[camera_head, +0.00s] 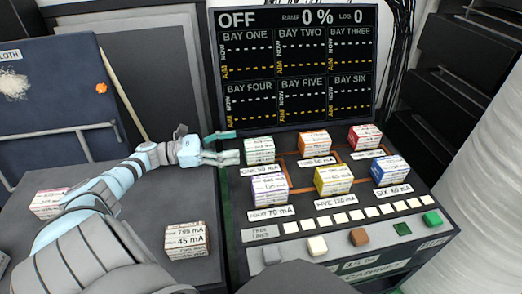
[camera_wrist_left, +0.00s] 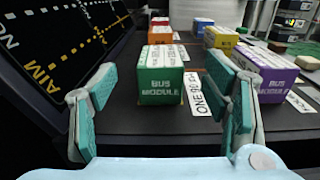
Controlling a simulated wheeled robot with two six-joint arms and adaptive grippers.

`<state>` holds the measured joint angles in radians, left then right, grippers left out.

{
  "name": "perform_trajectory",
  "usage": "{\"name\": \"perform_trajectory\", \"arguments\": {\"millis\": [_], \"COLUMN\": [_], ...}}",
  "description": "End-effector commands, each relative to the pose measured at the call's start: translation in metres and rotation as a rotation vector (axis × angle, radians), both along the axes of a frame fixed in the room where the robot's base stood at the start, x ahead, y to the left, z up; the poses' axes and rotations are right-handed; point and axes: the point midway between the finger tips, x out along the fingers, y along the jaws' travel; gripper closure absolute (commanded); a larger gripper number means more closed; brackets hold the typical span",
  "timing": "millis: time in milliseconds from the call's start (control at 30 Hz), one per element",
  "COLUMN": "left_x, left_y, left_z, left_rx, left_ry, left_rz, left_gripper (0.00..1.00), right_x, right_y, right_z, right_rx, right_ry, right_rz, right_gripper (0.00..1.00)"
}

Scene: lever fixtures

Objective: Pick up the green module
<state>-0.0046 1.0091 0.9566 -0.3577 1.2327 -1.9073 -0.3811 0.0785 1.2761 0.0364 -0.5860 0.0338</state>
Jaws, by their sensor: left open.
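The green module (camera_head: 259,150) is a small box with a white label on top, at the back left of the sloped panel (camera_head: 231,205). In the left wrist view the green module (camera_wrist_left: 162,85) stands straight ahead, its "BUS MODULE" face towards me. My left gripper (camera_head: 229,146) is open just left of it, with its two teal fingers pointing at it. In the left wrist view one finger shows on each side of the module, with gaps on both sides. Nothing is held. My right gripper is not in view.
The orange (camera_head: 314,144), red (camera_head: 364,137), purple (camera_head: 269,188), yellow (camera_head: 333,179) and blue (camera_head: 390,169) modules stand nearby on the panel. A dark screen (camera_head: 297,65) rises behind them. Another labelled box (camera_head: 186,240) lies on the grey surface at left.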

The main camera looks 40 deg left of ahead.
Motion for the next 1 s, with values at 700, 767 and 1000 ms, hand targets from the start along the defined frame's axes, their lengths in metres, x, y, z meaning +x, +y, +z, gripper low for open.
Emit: {"name": "perform_trajectory", "arguments": {"millis": [700,767,1000], "left_x": [0.059,0.059,0.058], "left_y": [-0.047,-0.047,-0.047], "left_z": [-0.007,-0.007,-0.007], "left_rx": [-0.001,-0.001,-0.001], "left_ry": [0.001,0.001,0.001], "left_rz": [0.002,0.001,0.001], "left_gripper": [0.31,0.31,0.68], "right_x": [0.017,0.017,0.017], "right_y": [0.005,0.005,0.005], "right_z": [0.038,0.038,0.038], "right_rx": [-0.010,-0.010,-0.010], "right_ry": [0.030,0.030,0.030], "right_rz": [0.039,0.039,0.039], "right_gripper": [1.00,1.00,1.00]}}
